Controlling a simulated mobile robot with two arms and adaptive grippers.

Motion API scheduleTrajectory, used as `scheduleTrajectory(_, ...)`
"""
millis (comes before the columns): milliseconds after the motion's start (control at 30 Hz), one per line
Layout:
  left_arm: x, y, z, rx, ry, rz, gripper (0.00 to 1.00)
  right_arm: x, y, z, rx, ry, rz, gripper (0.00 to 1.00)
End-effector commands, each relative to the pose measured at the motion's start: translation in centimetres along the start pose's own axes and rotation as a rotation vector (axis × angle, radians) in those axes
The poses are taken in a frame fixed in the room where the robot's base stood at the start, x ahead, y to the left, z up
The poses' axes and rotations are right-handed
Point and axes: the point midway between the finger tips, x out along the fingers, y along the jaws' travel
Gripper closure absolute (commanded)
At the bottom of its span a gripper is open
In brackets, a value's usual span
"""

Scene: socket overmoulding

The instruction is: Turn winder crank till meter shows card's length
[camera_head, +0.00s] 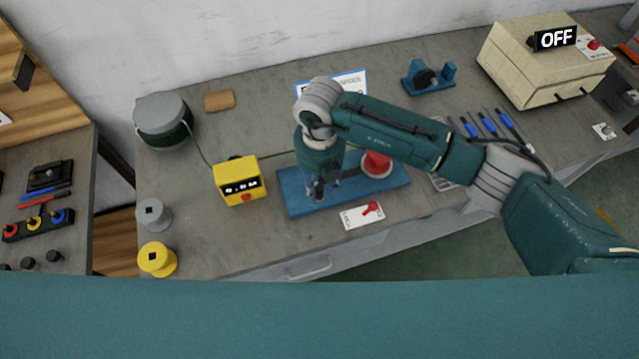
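The winder's blue base (295,201) lies in the middle of the bench, with a red spool (377,164) at its right part. My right gripper (322,195) points down over the left part of the base. The crank cannot be made out; the gripper and arm cover that area. Whether the fingers are open or shut is too small to tell. The yellow meter (238,180) stands left of the winder, its dark display too small to read surely. A white card with a blue edge (350,80) stands behind my arm, its text partly hidden. My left gripper is not in view.
A green cable runs from a grey-topped drum (162,116) through the meter towards the winder. Grey (153,215) and yellow (157,260) spools stand at front left. A switch plate (362,215) lies before the winder. A beige machine marked OFF (540,75) stands at back right.

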Motion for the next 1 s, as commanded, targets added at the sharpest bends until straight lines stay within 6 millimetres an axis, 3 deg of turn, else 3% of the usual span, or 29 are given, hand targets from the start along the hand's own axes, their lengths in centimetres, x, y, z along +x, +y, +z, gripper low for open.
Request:
scheduleTrajectory(200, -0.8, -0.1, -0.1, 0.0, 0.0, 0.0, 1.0, 2.1, 0.1, -0.1, -0.001, 0.002, 0.001, 0.64)
scheduleTrajectory(533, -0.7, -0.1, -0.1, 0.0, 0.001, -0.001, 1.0, 2.6, 0.1, 0.0, -0.001, 0.001, 0.002, 0.64)
scheduleTrajectory(700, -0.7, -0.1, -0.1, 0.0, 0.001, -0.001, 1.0, 2.5, 0.1, 0.0, -0.001, 0.001, 0.002, 0.98)
scheduleTrajectory(1000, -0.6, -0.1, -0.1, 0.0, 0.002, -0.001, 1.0, 2.6, 0.1, 0.1, 0.003, 0.0, 0.003, 1.0)
